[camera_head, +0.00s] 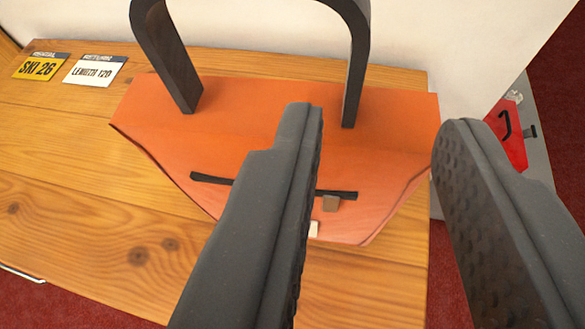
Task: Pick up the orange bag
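The orange bag (240,125) is on the wooden bench, near its back and right edges. Its dark handle (180,75) arches up behind it and runs out of the top of the picture. A black strip and a small brown tab show on the bag's front. My gripper (375,135) is open, with its two dark fingers wide apart. The left finger is in front of the bag and hides part of it. The right finger shows beyond the bag's right edge. I see nothing held between the fingers.
A yellow sign (41,66) and a white sign (95,71) lie at the back left. A red object (508,135) with a black handle is at the right, past the bench edge. The floor is dark red.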

